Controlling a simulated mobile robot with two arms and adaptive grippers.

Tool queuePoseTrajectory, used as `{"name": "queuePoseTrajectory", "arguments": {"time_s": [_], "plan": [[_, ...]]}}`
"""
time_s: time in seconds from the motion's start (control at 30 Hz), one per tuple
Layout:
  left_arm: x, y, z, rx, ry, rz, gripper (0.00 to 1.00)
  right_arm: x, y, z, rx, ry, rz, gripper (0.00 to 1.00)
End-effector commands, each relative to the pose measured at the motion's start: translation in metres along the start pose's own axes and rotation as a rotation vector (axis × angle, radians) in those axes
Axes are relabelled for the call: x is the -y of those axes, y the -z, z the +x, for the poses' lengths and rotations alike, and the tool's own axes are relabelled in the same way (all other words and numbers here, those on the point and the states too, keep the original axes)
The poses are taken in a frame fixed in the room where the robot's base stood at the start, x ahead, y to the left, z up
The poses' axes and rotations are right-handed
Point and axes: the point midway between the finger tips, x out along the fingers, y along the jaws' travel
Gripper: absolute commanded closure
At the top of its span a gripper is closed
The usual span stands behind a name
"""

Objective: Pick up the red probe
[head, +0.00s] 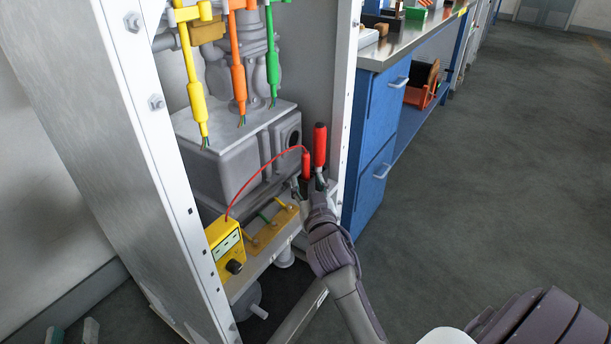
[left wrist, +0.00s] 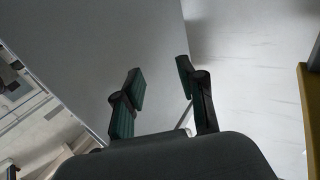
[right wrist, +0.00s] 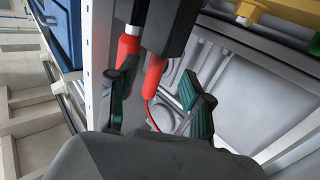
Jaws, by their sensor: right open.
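Two red probe-like pieces stand at the cabinet's right side in the head view: one (head: 306,164) with a thin red wire, and a taller one (head: 319,147) with a dark top. In the right wrist view, the wired one (right wrist: 154,72) lies ahead of the space between the fingers, and the other (right wrist: 127,46) is by the left finger. My right gripper (head: 308,190) is open just below them; its fingers also show in the right wrist view (right wrist: 160,95). I cannot tell whether it touches either. My left gripper (left wrist: 160,80) is open and empty, facing plain grey surfaces.
The red wire runs to a yellow meter (head: 226,247) on the cabinet's lower ledge. Yellow (head: 196,100), orange (head: 238,85) and green (head: 272,80) connectors hang above a grey housing (head: 230,165). The cabinet's white right post and a blue workbench (head: 378,125) stand close to the right gripper.

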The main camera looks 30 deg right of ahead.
Motion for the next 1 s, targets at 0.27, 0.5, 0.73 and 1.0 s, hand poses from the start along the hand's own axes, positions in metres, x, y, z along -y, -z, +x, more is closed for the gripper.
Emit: {"name": "queuePoseTrajectory", "arguments": {"time_s": [0.27, 0.5, 0.73, 1.0], "plan": [[-0.006, 0.038, -0.001, -0.24, -0.013, -0.006, 0.6, -0.003, 0.0, 0.034, -0.003, 0.001, -0.003, 0.5], [-0.008, 0.057, -0.006, -0.347, -0.019, -0.01, 0.6, -0.003, 0.0, 0.049, -0.001, 0.001, 0.0, 0.5], [-0.008, 0.057, -0.006, -0.347, -0.018, -0.01, 0.6, -0.003, 0.001, 0.049, -0.001, 0.001, 0.0, 0.56], [-0.008, 0.057, -0.006, -0.346, -0.018, -0.01, 0.6, -0.003, 0.0, 0.049, -0.001, 0.001, 0.0, 1.0]]}}
